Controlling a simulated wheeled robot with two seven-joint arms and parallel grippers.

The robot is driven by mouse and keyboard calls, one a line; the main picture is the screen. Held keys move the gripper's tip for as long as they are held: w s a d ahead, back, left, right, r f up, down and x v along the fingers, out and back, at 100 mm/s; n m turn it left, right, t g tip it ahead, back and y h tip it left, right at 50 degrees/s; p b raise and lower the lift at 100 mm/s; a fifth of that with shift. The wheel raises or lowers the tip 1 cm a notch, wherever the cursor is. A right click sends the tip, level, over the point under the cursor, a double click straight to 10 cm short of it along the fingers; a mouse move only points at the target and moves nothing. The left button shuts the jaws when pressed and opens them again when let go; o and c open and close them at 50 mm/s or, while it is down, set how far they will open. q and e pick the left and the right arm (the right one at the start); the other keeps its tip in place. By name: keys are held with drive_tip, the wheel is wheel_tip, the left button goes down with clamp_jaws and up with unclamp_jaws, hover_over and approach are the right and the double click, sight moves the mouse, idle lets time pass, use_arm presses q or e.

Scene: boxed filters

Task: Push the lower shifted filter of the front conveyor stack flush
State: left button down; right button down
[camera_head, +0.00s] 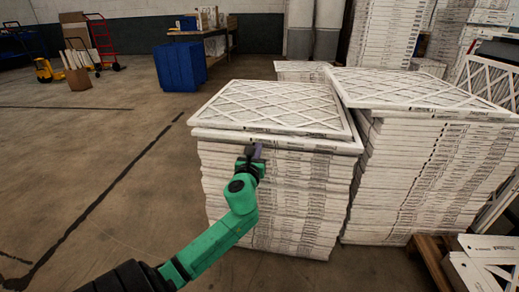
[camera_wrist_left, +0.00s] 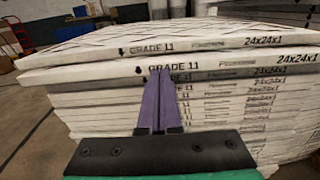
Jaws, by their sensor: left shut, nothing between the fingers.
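The front stack of white boxed filters (camera_head: 275,190) stands in the middle of the head view. Its top filter (camera_head: 275,105) shows a diamond lattice face. The lower shifted filter (camera_head: 300,144) lies just under it and juts out past the stack below. In the left wrist view the top filter (camera_wrist_left: 200,48) and the lower shifted filter (camera_wrist_left: 90,72) show printed front edges. My left gripper (camera_head: 254,150) is shut and empty, with its purple fingers (camera_wrist_left: 159,72) at the front edge of the lower filter. I cannot tell if they touch it. My right gripper is not in view.
A second filter stack (camera_head: 430,170) stands close on the right, its top filter (camera_head: 420,90) overhanging. Loose filters (camera_head: 485,262) lie at the lower right by a wooden pallet (camera_head: 432,258). A blue bin (camera_head: 180,66) stands at the back. The floor on the left is clear.

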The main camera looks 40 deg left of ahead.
sight(261, 140)
use_arm(q)
drive_tip(key=shift+x, duration=0.85)
drive_tip(key=shift+w+a+f, duration=0.1)
drive_tip(key=shift+w+a, duration=0.2)
drive_tip(key=shift+w, duration=0.2)
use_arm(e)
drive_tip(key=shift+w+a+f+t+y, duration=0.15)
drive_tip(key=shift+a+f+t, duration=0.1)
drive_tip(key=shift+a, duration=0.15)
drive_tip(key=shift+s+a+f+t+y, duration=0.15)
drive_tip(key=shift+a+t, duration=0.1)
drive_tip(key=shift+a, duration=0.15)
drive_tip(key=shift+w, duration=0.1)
